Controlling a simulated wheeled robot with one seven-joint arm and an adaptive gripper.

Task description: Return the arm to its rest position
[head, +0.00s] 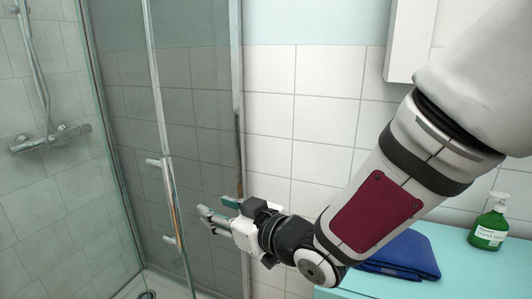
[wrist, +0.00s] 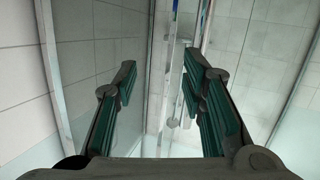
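My arm reaches from the upper right of the head view down to the left. My gripper (head: 208,217) is at its end, in front of the shower's glass and to the right of the long metal door handle (head: 172,200). In the wrist view, the two green-padded fingers of my gripper (wrist: 160,75) stand wide apart. Nothing is held between them. Glass panels and metal frame parts show beyond the fingertips. I cannot tell how far the fingertips are from the glass.
A shower mixer (head: 50,139) is on the tiled wall at left. At lower right, a turquoise-topped cabinet (head: 465,275) bears a folded blue cloth (head: 405,256) and a green pump bottle (head: 490,228). A white wall cabinet (head: 408,40) hangs above, close to my arm in the picture.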

